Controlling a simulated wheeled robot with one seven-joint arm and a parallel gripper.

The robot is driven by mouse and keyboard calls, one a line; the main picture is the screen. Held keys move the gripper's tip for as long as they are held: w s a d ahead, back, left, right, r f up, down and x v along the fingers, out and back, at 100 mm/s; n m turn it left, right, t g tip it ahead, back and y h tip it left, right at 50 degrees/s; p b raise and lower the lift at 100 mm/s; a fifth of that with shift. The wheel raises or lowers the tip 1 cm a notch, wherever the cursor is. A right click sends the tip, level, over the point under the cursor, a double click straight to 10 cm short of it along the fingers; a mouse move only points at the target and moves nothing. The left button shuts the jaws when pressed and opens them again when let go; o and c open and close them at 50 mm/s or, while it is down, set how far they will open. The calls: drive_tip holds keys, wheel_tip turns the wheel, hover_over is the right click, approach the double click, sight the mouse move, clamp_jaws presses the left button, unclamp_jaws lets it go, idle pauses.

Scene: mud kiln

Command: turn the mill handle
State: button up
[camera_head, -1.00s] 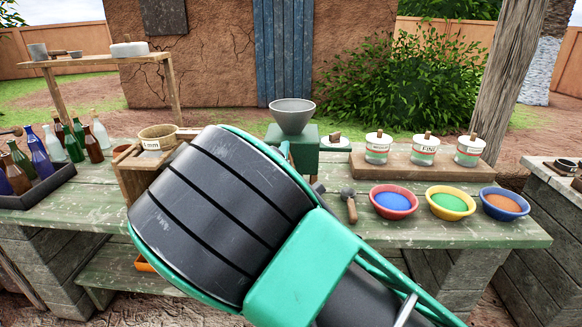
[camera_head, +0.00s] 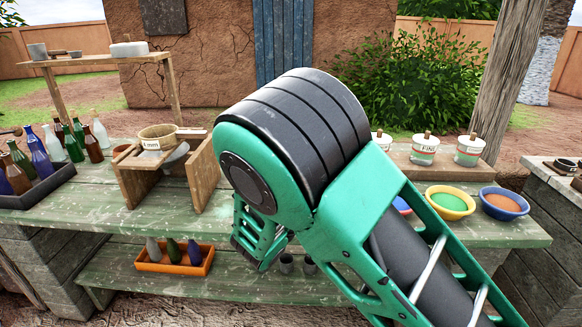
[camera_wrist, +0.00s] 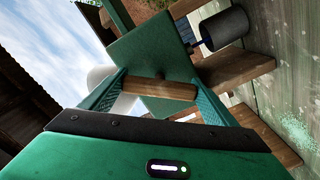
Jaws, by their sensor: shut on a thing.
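The mill's wooden handle (camera_wrist: 158,88) shows in the wrist view, lying crosswise between the fingertips. My gripper (camera_wrist: 160,90) is shut on it, one green finger at each end. Behind the handle is the flat green metal of the mill (camera_wrist: 150,50), which looks tilted in this view. A pale rounded shape beside it at left may be the mill's hopper. In the head view my arm hides the mill, its handle and my fingertips.
A wooden sieve stand (camera_head: 200,180) stands left of my arm on the green bench (camera_head: 80,215). Bottles fill a dark tray (camera_head: 40,190) at far left. White jars (camera_head: 425,150) and bowls of coloured powder (camera_head: 450,203) are at right. An orange tray (camera_head: 175,262) lies on the lower shelf.

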drive_tip(key=shift+d+f+m, duration=0.1)
drive_tip(key=shift+f+m, duration=0.05)
drive_tip(key=shift+m, duration=0.9)
drive_tip(key=shift+f+m, duration=0.1)
drive_tip(key=shift+m, duration=0.95)
drive_tip(key=o, duration=1)
drive_tip(key=shift+o, duration=0.2)
drive_tip(key=shift+r, duration=0.1)
drive_tip(key=s, duration=1)
drive_tip(key=shift+s+a, duration=0.25)
drive_tip(key=shift+s, duration=0.1)
